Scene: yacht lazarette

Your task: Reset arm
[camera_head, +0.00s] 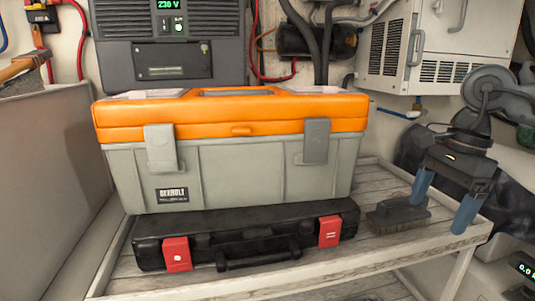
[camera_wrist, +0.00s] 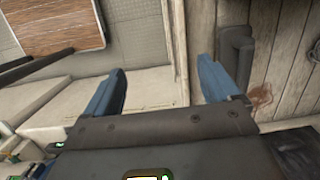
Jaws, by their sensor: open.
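My gripper (camera_head: 440,202) is at the right in the head view, pointing down near the right end of a wooden shelf (camera_head: 395,248). Its two blue fingers stand apart with nothing between them. In the wrist view my gripper (camera_wrist: 160,88) also shows its blue fingers spread wide and empty. A dark brush (camera_head: 398,214) lies on the shelf just left of the fingers. It also shows in the wrist view (camera_wrist: 236,55), beyond the right finger. I cannot tell whether the left finger touches the brush.
A grey toolbox with an orange lid (camera_head: 230,113) stands on a black case (camera_head: 215,237) with red latches (camera_head: 177,254). A dark power unit (camera_head: 170,60) is behind. A white cabinet (camera_head: 385,45) hangs upper right. A grey panel (camera_head: 50,180) bounds the left.

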